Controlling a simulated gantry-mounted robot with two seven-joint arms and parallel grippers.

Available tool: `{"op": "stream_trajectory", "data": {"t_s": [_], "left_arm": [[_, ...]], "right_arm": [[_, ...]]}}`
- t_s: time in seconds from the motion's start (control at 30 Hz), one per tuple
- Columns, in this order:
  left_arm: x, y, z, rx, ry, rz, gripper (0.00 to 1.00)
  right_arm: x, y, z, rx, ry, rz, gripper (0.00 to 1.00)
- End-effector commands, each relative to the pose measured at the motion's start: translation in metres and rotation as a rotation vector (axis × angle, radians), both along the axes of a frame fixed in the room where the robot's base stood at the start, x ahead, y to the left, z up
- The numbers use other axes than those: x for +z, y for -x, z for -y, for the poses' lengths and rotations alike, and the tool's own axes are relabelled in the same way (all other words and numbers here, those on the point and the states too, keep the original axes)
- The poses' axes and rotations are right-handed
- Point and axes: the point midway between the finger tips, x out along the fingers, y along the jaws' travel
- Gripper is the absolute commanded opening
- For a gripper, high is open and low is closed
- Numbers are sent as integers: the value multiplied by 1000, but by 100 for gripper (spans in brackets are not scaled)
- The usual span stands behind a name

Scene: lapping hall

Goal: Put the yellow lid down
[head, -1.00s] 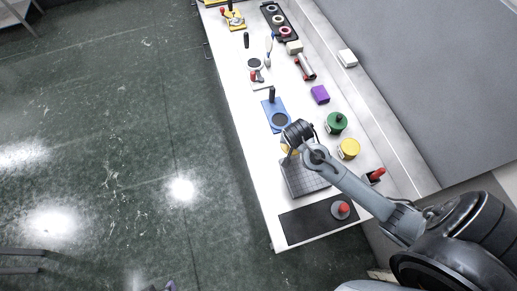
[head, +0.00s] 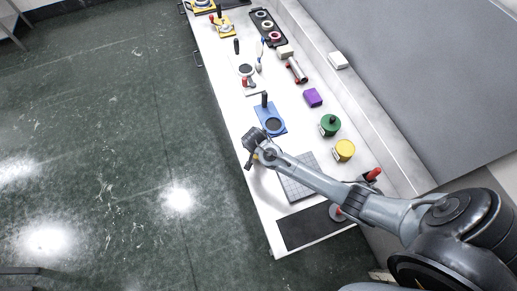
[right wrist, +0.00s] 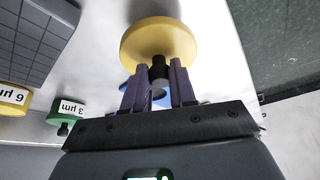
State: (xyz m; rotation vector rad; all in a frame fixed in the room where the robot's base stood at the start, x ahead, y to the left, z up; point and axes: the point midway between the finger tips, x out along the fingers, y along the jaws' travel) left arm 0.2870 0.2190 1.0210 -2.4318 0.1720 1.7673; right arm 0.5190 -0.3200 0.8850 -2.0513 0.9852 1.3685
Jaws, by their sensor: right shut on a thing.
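My right gripper (right wrist: 160,88) is shut on the black knob of the yellow lid (right wrist: 158,40), seen in the right wrist view. The lid is round, with its broad disc beyond the fingertips. In the head view the right gripper (head: 251,160) is over the white bench near its front edge, left of the grid-marked plate; the arm hides most of the lid there. I cannot tell whether the lid touches the bench. The yellow jar (head: 344,151), labelled 6 µm in the wrist view, shows no knob on top. My left gripper is not in view.
The grid-marked plate (head: 303,185) and a black mat (head: 303,228) lie to the near side. A blue plate (head: 265,112) with a black handle is just beyond the gripper.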

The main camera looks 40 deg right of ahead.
Motion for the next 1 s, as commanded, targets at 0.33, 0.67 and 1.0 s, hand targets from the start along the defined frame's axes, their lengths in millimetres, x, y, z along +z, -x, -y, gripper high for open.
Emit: {"op": "stream_trajectory", "data": {"t_s": [0.33,0.67,1.0], "left_arm": [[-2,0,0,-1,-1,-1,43],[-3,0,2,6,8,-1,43],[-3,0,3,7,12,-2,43]], "right_arm": [[-31,1,-1,1,-1,-1,0],[-34,1,0,1,-1,-1,0],[-33,1,0,1,-1,-1,51]]}}
